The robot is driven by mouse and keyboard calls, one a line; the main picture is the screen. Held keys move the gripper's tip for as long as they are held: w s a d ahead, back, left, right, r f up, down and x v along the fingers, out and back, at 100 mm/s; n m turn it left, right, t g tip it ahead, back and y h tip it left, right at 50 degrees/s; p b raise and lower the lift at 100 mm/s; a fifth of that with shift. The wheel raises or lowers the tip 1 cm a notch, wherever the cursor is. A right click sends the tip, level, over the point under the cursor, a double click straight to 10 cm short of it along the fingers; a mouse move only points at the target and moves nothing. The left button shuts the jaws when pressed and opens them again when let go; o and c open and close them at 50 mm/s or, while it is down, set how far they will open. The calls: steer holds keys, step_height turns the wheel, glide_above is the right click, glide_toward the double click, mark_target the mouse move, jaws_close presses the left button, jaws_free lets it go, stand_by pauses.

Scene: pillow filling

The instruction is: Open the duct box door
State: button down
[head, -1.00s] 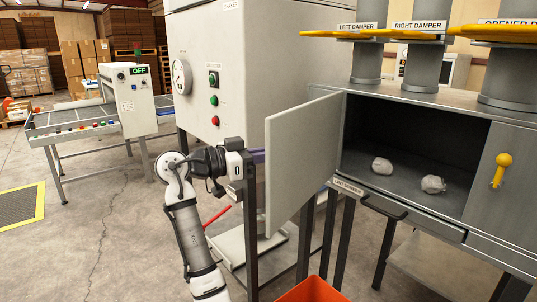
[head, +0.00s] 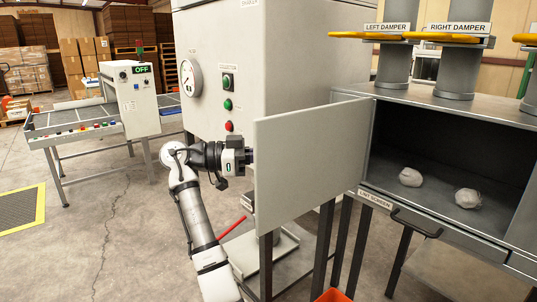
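The duct box (head: 470,110) stands at the right, a grey metal cabinet on legs. Its door (head: 305,160) is a flat grey panel, swung wide open on its hinge at the box's left edge. The dark inside shows, with two pale lint-like clumps (head: 411,177) (head: 468,198) on its floor. My arm stands left of the door, and my gripper (head: 250,156) points right at the door's free left edge. Its fingers are partly hidden behind the door panel, so I cannot tell whether they touch it or are open.
A tall grey machine (head: 270,60) with a gauge and buttons stands behind the door. A pull handle (head: 417,222) sits below the opening, and an orange bin (head: 332,295) is at the bottom edge.

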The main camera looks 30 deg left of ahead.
stand_by(0.4)
steer(key=c, duration=1.6)
jaws_free()
steer(key=b+v, duration=0.2)
steer(key=v, duration=1.1)
steer(key=shift+s+a+b, duration=0.2)
steer(key=shift+a+b, duration=0.1)
steer(key=shift+a, duration=0.1)
steer(key=shift+w, duration=0.15)
